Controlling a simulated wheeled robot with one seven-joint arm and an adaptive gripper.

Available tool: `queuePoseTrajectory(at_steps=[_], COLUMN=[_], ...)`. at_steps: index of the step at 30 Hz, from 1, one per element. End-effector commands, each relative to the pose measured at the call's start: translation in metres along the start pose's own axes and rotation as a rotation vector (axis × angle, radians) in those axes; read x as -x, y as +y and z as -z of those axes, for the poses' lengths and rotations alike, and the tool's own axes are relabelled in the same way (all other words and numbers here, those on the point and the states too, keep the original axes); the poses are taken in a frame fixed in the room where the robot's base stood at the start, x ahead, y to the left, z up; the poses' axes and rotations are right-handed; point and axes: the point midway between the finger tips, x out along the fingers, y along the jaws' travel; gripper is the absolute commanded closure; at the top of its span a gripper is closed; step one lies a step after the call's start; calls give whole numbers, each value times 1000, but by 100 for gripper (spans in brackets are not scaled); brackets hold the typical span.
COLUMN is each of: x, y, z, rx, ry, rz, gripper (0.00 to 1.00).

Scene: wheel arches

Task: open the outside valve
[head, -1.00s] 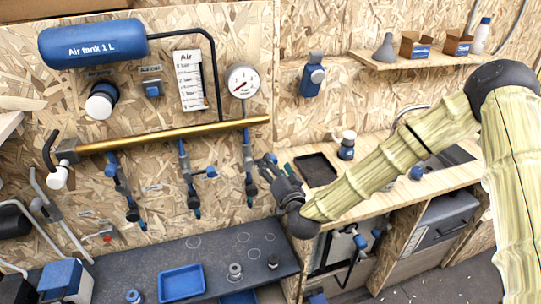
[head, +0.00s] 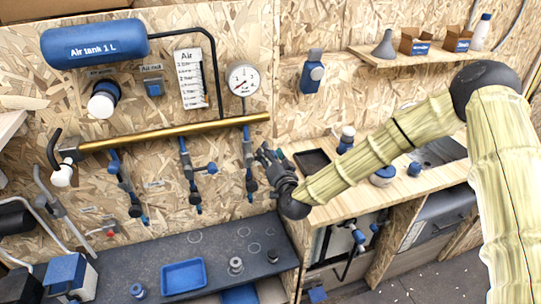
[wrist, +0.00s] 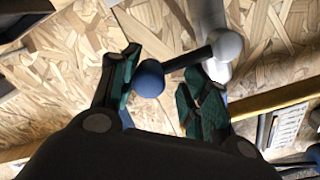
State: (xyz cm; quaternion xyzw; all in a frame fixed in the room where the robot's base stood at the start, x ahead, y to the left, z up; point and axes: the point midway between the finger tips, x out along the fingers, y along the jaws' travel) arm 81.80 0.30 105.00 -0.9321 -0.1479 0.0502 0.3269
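Several valves hang below a brass pipe (head: 170,134) on the chipboard wall. The left (head: 124,184), middle (head: 190,176) and right (head: 249,165) drops have grey and blue parts. Which one is the outside valve I cannot read. My gripper (head: 266,155) is just right of the right drop in the head view. In the wrist view my gripper (wrist: 162,85) is open, with green pads. A blue ball knob (wrist: 149,78) on a dark lever lies between the fingers, near the left one; contact is unclear. The lever runs past the right fingertip to a pale grey body (wrist: 225,45).
A gauge (head: 243,80), an Air sign (head: 191,79) and a blue air tank (head: 95,43) are above the pipe. A dark bench (head: 215,243) with a blue tray (head: 183,276) is below. A wooden worktop (head: 410,187) lies under my arm.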

Motion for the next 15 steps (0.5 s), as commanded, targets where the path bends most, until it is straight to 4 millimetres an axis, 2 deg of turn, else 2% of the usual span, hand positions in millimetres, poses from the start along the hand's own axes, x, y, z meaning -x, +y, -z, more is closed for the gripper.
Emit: queuePoseTrajectory(at_steps=[1, 4, 15], x=[1, 1, 2], y=[1, 1, 2], z=[-1, -2, -5], rx=[1, 1, 11], ry=[-3, -4, -10], rz=[-2, -2, -2], gripper=[82, 100, 100])
